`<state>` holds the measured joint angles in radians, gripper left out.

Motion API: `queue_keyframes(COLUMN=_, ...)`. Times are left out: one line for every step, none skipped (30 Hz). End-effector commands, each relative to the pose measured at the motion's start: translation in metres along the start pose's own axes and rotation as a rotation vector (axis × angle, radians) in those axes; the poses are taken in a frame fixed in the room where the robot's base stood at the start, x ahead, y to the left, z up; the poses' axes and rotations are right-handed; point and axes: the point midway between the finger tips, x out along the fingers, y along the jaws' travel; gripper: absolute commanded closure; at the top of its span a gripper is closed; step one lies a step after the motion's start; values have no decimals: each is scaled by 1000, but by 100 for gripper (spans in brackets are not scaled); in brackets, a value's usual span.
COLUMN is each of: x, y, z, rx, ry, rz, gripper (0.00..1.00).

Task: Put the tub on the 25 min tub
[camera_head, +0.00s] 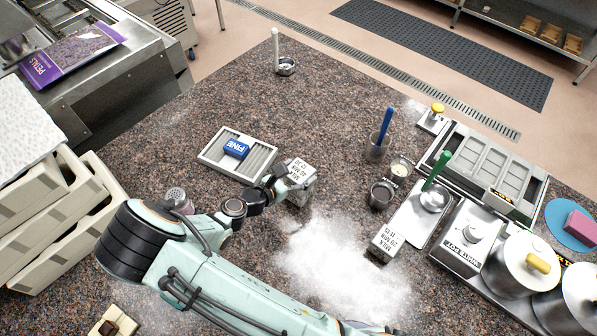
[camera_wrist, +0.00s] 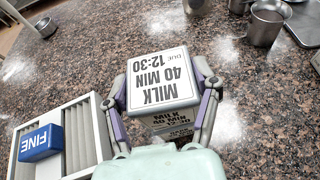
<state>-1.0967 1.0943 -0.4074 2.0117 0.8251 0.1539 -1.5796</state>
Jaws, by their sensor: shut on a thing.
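A pale tub (camera_head: 301,187) is between the fingers of my gripper (camera_head: 285,183) in the head view. In the wrist view the tub (camera_wrist: 163,80) has a lid reading "MILK 40 MIN DUE 12:30", with a matching label on its side. My gripper (camera_wrist: 163,95) is shut on it, one finger along each side. I cannot tell whether its base touches the counter. Another labelled milk tub (camera_head: 385,244) stands to the right, in front of the steel tray; its minutes look like 20 or 25, too small to be sure. Its top looks clear.
A slatted tray (camera_head: 212,160) with a blue "FINE" block (camera_head: 236,149) lies left of the held tub. White powder (camera_head: 335,262) covers the counter between the tubs. Steel cups (camera_head: 381,196) and a green-handled ladle (camera_head: 436,172) stand near the right tub.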

Motion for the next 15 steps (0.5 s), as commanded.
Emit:
queue_keyframes(x=2, y=0, z=-2, rx=0, ry=-1, rz=-1, gripper=78)
queue_keyframes(x=2, y=0, z=-3, rx=1, ry=-1, rz=-1, gripper=78)
queue_keyframes(x=2, y=0, z=-3, rx=2, ry=-1, rz=-1, gripper=78)
queue_keyframes(x=2, y=0, z=-3, rx=2, ry=-1, rz=-1, gripper=78)
queue_keyframes(x=2, y=0, z=-3, rx=2, ry=-1, rz=-1, gripper=78)
queue_keyframes(x=2, y=0, z=-3, rx=2, ry=-1, rz=-1, gripper=78)
queue_keyframes(x=1, y=0, z=-3, rx=2, ry=-1, rz=-1, gripper=78)
queue_keyframes(x=2, y=0, z=-3, rx=2, ry=-1, rz=-1, gripper=78)
queue_keyframes(x=2, y=0, z=-3, rx=2, ry=-1, rz=-1, gripper=78)
queue_keyframes(x=2, y=0, z=-4, rx=2, ry=-1, rz=-1, gripper=78)
queue_keyframes(x=2, y=0, z=-5, rx=2, ry=-1, rz=-1, gripper=78)
queue_keyframes(x=3, y=0, z=-6, rx=2, ry=0, rz=-1, gripper=35)
queue_keyframes(x=2, y=0, z=-5, rx=2, ry=0, rz=-1, gripper=25)
queue_keyframes(x=2, y=0, z=-5, rx=2, ry=0, rz=-1, gripper=16)
queue_keyframes(x=2, y=0, z=-5, rx=2, ry=0, rz=-1, gripper=12)
